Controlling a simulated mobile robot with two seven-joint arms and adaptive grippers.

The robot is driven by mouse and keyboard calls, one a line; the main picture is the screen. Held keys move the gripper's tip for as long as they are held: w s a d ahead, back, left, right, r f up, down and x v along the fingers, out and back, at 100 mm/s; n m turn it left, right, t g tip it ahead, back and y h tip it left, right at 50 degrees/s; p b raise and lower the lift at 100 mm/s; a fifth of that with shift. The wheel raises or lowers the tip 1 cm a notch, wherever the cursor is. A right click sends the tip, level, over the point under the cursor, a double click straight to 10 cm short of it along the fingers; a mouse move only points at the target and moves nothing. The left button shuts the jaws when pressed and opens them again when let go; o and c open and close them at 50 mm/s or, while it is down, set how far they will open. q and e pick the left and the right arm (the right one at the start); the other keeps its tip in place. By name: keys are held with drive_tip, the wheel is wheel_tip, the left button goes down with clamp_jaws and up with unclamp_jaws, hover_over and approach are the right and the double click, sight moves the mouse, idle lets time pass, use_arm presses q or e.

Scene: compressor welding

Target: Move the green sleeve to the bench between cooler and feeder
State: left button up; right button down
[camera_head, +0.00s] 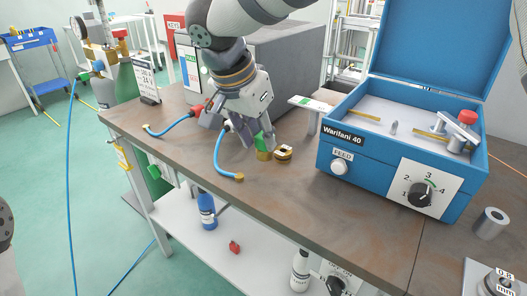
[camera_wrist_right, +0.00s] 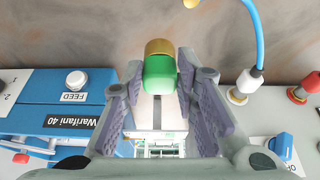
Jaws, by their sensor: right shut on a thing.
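My right gripper (camera_head: 250,138) comes down over the bench (camera_head: 340,213) between the grey box (camera_head: 289,62) and the blue feeder (camera_head: 340,149). It is shut on the green sleeve (camera_head: 263,141), which has a brass end (camera_head: 264,155) pointing down. In the right wrist view the green sleeve (camera_wrist_right: 160,73) sits between the two fingers (camera_wrist_right: 160,82), its brass end (camera_wrist_right: 158,47) toward the brown bench top. The brass end is at or just above the bench; I cannot tell if it touches. My left gripper is out of view.
A brass ring-like piece (camera_head: 283,153) lies just right of the sleeve. Blue hoses (camera_head: 218,152) lie left of it. The bench front is clear.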

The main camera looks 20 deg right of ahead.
sight(262, 149)
drive_tip(key=x, duration=0.5)
drive_tip(key=shift+f, duration=0.1)
drive_tip(key=shift+s+f, duration=0.1)
drive_tip(key=c, duration=1.2)
unclamp_jaws()
drive_tip(key=shift+f, duration=0.1)
drive_tip(key=shift+c, duration=0.2)
drive_tip(key=v, duration=1.2)
drive_tip(key=shift+r, duration=0.2)
drive_tip(key=shift+a+f, duration=0.1)
drive_tip(key=shift+a, duration=0.05)
